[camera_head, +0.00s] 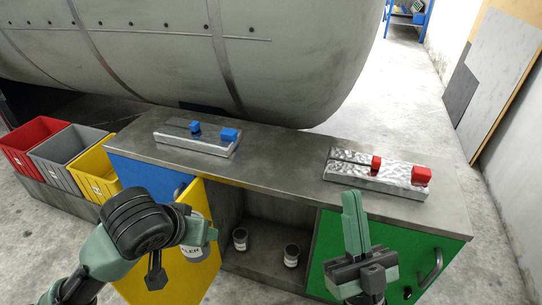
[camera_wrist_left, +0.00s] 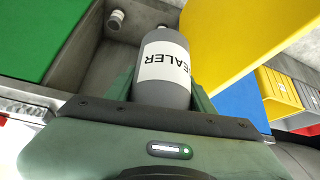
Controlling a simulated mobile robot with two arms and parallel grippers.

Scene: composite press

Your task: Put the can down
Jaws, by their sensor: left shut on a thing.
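A grey can with a white label reading "SEALER" (camera_wrist_left: 166,65) is held between the fingers of my left gripper (camera_wrist_left: 166,92). The left gripper is shut on it. In the head view the can (camera_head: 193,250) shows in part beside the open yellow door, with my left wrist covering some of it. My right gripper (camera_head: 355,222) is in front of the green cabinet door, pointing up, with its fingers together and nothing seen between them. Two smaller cans, one on the left (camera_head: 240,239) and one on the right (camera_head: 291,255), stand in the open compartment (camera_head: 262,265) under the worktop.
The metal worktop (camera_head: 275,160) carries a block with blue parts (camera_head: 200,142) and one with red parts (camera_head: 375,172). The yellow door (camera_head: 195,275) stands open near my left arm. Red, grey and yellow bins (camera_head: 65,155) are at left. Worktop between the blocks is clear.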

